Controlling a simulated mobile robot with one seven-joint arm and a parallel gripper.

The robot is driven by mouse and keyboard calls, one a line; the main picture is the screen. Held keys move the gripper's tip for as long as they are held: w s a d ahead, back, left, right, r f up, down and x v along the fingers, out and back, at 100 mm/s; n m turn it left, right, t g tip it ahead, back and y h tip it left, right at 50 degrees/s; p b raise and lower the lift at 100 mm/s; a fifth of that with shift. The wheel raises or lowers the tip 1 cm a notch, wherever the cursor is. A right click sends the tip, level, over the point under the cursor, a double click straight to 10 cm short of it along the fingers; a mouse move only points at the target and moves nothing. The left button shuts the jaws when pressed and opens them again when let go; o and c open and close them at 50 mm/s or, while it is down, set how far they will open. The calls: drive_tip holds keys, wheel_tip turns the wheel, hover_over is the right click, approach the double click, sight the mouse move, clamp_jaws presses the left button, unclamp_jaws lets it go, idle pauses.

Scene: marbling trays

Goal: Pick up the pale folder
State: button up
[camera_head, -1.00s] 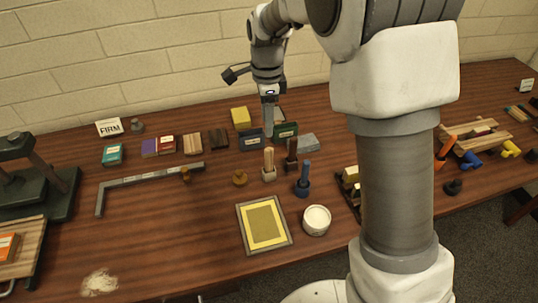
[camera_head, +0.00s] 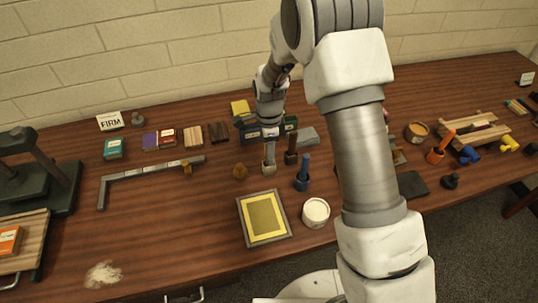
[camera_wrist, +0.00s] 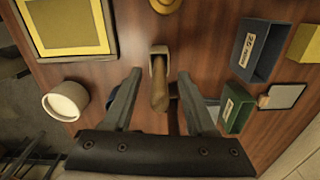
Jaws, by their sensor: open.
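The pale folder (camera_head: 269,158) looks like an upright tan, stick-like piece with a paler, greyish lower part, standing on the table. In the wrist view the pale folder (camera_wrist: 159,94) points towards the camera between my fingers. My gripper (camera_head: 269,136) is right above it, pointing down. In the wrist view my gripper (camera_wrist: 158,97) is open, with one finger on each side of the tan piece and visible gaps. Whether the fingertips are level with it I cannot tell.
A dark upright piece (camera_head: 291,152) and a blue one (camera_head: 302,176) stand close on the right. A white tub (camera_head: 316,212) and a yellow-bordered frame (camera_head: 264,219) lie nearer. A navy box (camera_wrist: 258,48) and a green box (camera_wrist: 236,108) stand behind.

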drive_tip(key=shift+f, duration=0.6)
clamp_jaws()
drive_tip(key=shift+r, duration=0.1)
